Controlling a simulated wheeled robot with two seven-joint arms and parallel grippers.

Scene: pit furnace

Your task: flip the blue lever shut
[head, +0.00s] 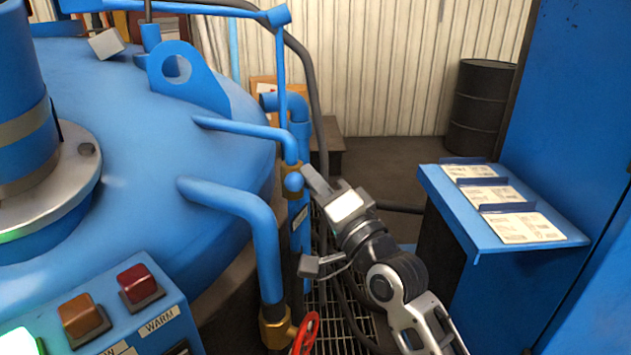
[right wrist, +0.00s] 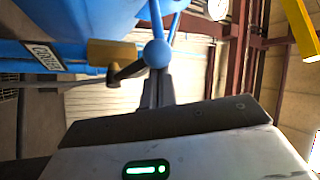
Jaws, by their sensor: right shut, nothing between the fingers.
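The blue lever shows as a round blue knob (head: 294,181) in front of a brass valve fitting (head: 291,167) on the vertical blue pipe. In the right wrist view the blue knob (right wrist: 157,53) sits on a short dark stem that runs to the brass fitting (right wrist: 112,52). My right gripper (head: 309,174) is shut and empty, with its fingertips just to the right of the knob. In the right wrist view the closed fingers (right wrist: 157,93) reach up to the knob; I cannot tell whether they touch it. My left gripper is not in view.
The large blue furnace lid (head: 150,120) fills the left, with pipes running down beside the valve. A red handwheel (head: 305,335) stands below. A button panel (head: 150,305) is at lower left. A blue shelf with cards (head: 560,245) is at right, a black drum (head: 480,108) behind.

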